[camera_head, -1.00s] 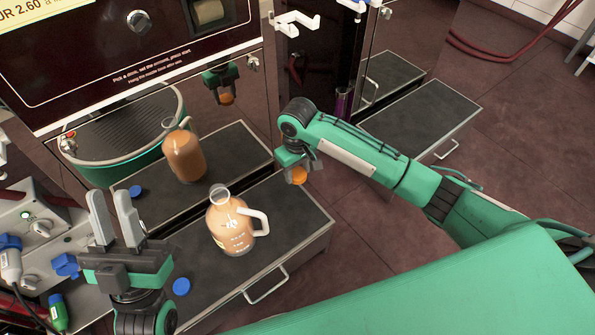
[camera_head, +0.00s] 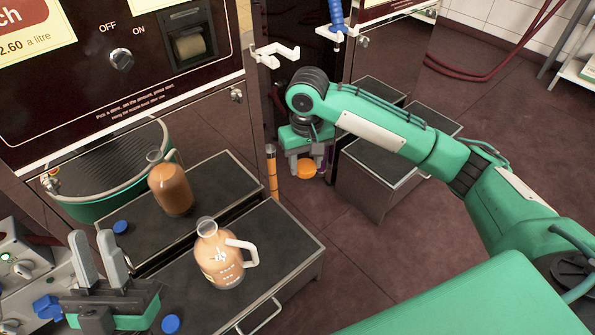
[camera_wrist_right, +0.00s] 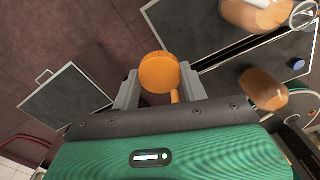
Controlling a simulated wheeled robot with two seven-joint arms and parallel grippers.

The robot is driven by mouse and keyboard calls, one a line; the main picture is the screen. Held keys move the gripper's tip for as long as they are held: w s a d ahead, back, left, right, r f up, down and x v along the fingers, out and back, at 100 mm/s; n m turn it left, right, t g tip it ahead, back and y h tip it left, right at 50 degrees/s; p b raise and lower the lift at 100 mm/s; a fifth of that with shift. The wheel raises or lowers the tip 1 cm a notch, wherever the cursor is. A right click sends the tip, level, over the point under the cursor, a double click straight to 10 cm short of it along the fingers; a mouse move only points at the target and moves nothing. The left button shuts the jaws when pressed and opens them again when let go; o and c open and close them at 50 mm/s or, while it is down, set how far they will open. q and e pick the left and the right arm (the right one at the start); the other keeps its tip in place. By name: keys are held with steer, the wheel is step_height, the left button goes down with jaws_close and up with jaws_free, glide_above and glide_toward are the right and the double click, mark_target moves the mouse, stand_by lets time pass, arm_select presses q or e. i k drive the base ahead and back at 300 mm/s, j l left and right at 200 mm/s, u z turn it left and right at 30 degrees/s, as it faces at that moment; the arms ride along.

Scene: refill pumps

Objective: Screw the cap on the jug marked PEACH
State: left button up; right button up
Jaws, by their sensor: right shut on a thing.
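The jug (camera_head: 220,264) is clear with a peach-coloured drink, white markings too small to read, and a white handle on its right. It stands upright and uncapped on the dark platform (camera_head: 292,243). It shows partly at the top right of the right wrist view (camera_wrist_right: 252,16). My right gripper (camera_head: 306,160) is shut on an orange cap (camera_head: 307,170), held up to the right of and behind the jug, apart from it. The cap's round top shows between the fingers in the wrist view (camera_wrist_right: 159,73). My left gripper (camera_head: 95,247) is open and empty, left of the jug.
A blue cap (camera_head: 171,324) lies left of the jug. The machine's shiny front (camera_head: 208,117) stands behind and mirrors the jug and platform. White hooks (camera_head: 274,54) project above. A lower dark platform (camera_head: 383,160) is at the right, with clear floor in front.

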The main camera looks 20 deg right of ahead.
mark_target(218, 252)
steer(key=u, duration=1.25)
steer(key=k+l, duration=0.2)
steer(key=l, duration=0.15)
steer(key=k+l, duration=0.2)
steer(key=l, duration=0.2)
steer(key=k+l, duration=0.2)
steer(key=l, duration=0.15)
steer(key=k+l, duration=0.2)
steer(key=l, duration=0.2)
